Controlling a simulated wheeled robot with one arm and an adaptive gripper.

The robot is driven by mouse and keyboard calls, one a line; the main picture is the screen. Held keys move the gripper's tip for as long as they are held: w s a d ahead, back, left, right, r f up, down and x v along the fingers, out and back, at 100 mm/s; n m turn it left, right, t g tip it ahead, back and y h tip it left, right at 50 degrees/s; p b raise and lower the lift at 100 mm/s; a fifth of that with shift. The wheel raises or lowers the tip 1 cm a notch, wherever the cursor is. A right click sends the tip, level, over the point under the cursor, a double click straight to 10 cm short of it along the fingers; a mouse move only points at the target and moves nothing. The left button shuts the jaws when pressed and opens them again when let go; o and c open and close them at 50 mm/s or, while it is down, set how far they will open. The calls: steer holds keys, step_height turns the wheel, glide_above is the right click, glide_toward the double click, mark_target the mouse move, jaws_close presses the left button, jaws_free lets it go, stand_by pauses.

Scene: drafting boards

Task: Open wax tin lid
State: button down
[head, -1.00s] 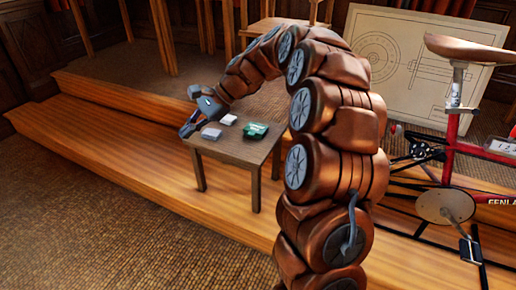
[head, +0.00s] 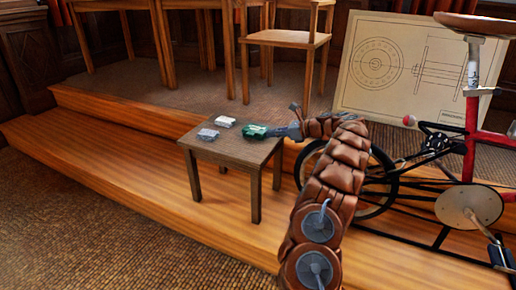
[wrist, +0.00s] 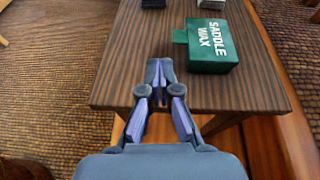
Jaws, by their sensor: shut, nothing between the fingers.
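The green saddle wax tin (head: 254,131) sits on the small wooden table (head: 226,150), near its right edge in the head view. In the wrist view the tin (wrist: 211,47) reads "SADDLE WAX" and has a small tab sticking out on its left side. Its lid looks closed. My gripper (wrist: 158,68) is shut and empty, at the table's edge, in front of the tin and a little to its left in the wrist view. In the head view my gripper (head: 292,131) is beside the tin; whether they touch I cannot tell.
Two small grey-white items, one nearer (head: 208,134) and one farther (head: 225,121), lie on the table left of the tin. A red bicycle (head: 470,140) stands at the right, before a large drawing board (head: 410,65). Wooden steps (head: 110,150) lie behind and left of the table.

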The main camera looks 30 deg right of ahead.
mark_target(258, 143)
steer(key=shift+m+t, duration=0.3)
steer(key=shift+m, duration=0.1)
steer(key=w+f+b, duration=0.1)
steer(key=w, duration=0.1)
steer(key=w+a+f+b, duration=0.1)
steer(key=w+f, duration=0.1)
steer(key=w+f+b, duration=0.1)
steer(key=w+f, duration=0.1)
steer(key=shift+w+a+b, duration=0.1)
steer(key=shift+a+b, duration=0.15)
steer(key=shift+b, duration=0.05)
steer(key=shift+x, duration=0.75)
steer(key=shift+r, duration=0.1)
steer(key=shift+r+p, duration=0.2)
steer(key=shift+p, duration=0.1)
